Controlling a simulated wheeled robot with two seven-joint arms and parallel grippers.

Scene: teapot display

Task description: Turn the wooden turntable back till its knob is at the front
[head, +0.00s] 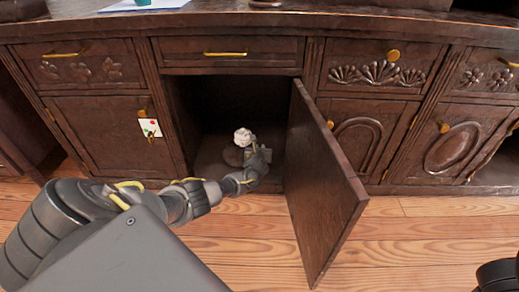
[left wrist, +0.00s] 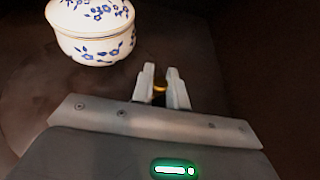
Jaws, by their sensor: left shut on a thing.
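The cabinet's middle compartment is open. In it stands a white lidded pot with blue flowers (left wrist: 92,30), small and pale in the head view (head: 243,137). It rests on the dark brown round wooden turntable (head: 232,156), whose top also shows dimly in the left wrist view (left wrist: 50,95). My left gripper (head: 262,155) reaches into the compartment, to the right of the pot. In the left wrist view its fingers (left wrist: 161,84) are shut on the small brass-coloured knob (left wrist: 159,87), mostly hidden between them. My right gripper is not in view.
The open cabinet door (head: 325,185) stands out to the right of my left arm. The compartment's dark side wall (head: 187,115) is on the left. A tag (head: 149,128) hangs on the left door. The wooden floor (head: 420,240) in front is clear.

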